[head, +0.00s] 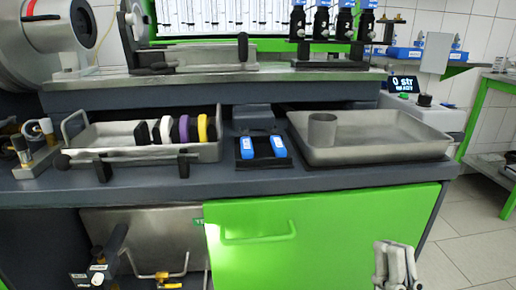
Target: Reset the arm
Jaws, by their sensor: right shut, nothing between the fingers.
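My right gripper (394,246) shows at the bottom right, in front of the green cabinet door (300,240) and below the bench edge. Its grey fingers point up and are shut with nothing between them. It appears clear of the bench and touches nothing that I can see. The rest of the right arm is cut off by the bottom edge. My left gripper is not in view.
Open floor (470,240) lies right of the cabinet.

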